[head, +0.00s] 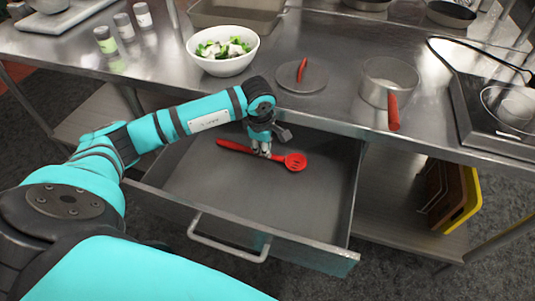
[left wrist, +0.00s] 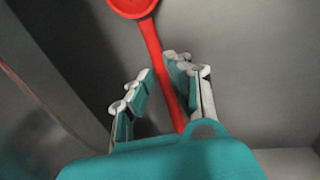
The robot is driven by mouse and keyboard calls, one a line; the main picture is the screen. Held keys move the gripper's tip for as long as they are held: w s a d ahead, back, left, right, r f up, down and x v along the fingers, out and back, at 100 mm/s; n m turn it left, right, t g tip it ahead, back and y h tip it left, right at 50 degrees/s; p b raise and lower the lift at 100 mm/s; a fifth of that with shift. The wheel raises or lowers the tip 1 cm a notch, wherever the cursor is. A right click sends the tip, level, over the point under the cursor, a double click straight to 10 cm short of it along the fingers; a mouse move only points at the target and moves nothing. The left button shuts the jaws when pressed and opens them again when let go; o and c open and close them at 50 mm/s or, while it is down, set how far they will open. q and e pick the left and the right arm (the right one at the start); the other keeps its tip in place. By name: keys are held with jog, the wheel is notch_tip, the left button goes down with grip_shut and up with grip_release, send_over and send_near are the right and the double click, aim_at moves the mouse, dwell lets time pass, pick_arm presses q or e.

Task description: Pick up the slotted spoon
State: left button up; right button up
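A red slotted spoon (head: 295,161) lies in the open metal drawer (head: 225,190), with its slotted bowl to the right and its handle to the left. My left gripper (head: 261,152) reaches down into the drawer over the middle of the spoon. In the left wrist view the spoon's handle (left wrist: 160,60) runs between the two spread fingers of my left gripper (left wrist: 158,92). The fingers look open, with gaps beside the handle. The spoon's bowl shows at the top of that view. My right gripper is not in view.
The counter above the drawer holds a white salad bowl (head: 223,50), a grey round plate (head: 302,84) with a red item, and a saucepan (head: 388,80) with a red handle. The drawer walls and counter edge surround my left gripper closely.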

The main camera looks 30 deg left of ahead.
pick_arm(q)
jog(key=shift+w+a+f, duration=0.1)
jog(key=shift+w+f, duration=0.1)
jog(key=shift+f, duration=0.75)
jog(key=shift+w+a+f, duration=0.1)
jog(key=shift+w+f, duration=0.1)
jog(key=shift+f, duration=0.7)
grip_shut()
